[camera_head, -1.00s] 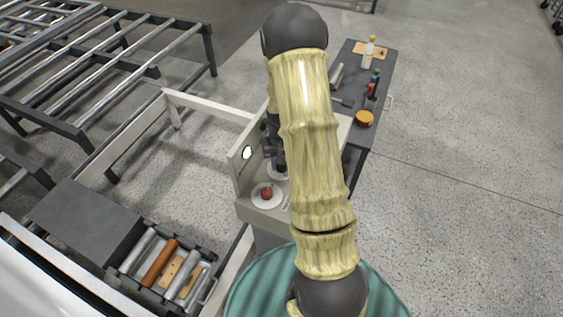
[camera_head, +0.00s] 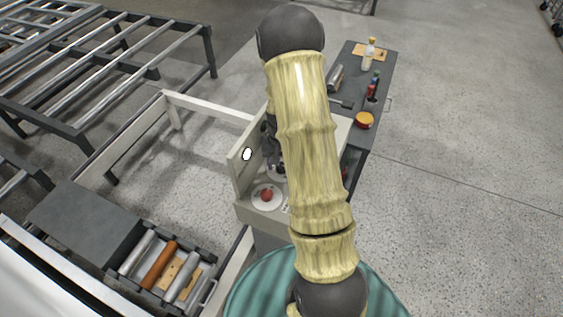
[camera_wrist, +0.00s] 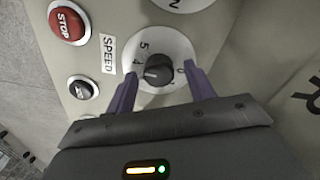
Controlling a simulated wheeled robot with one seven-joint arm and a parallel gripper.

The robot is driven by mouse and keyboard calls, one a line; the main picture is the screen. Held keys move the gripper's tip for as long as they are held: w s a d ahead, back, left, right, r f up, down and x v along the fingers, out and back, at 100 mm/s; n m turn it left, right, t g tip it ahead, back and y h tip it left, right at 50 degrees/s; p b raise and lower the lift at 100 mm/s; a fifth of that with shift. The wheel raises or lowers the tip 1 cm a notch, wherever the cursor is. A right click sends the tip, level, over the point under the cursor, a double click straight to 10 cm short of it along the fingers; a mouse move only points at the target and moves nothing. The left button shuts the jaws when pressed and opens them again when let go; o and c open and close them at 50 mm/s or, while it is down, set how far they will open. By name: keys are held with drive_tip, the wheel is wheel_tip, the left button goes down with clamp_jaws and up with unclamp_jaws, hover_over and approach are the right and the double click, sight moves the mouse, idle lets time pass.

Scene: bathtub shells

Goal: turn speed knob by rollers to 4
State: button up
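The speed knob (camera_wrist: 158,71) is a small black knob on a white round dial (camera_wrist: 172,44) beside a "SPEED" label (camera_wrist: 108,53). The digits 5, 4 and 0 show around it; its pointer is too small to read surely. My gripper (camera_wrist: 162,70) is open, with one purple finger on each side of the knob. A gap shows between the fingers and the knob. In the head view my arm hides the knob and most of the gripper.
A red STOP button (camera_wrist: 70,22) and a small black switch (camera_wrist: 82,89) sit left of the dial. In the head view, an upright panel (camera_head: 245,155) stands left of the gripper. Roller frames (camera_head: 110,65) lie upper left; a dark cart (camera_head: 352,90) stands behind right.

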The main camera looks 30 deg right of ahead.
wheel_tip(320, 180, up, 17)
drive_tip(key=b, duration=0.2)
drive_tip(key=shift+r, duration=0.2)
idle(0.5)
drive_tip(key=s+a+f+n+t, duration=0.2)
drive_tip(key=s+a+n, duration=0.3)
drive_tip(key=s+a, duration=0.8)
drive_tip(key=shift+a+f+t, duration=0.15)
drive_tip(key=shift+a+t, duration=0.1)
drive_tip(key=shift+t, duration=0.05)
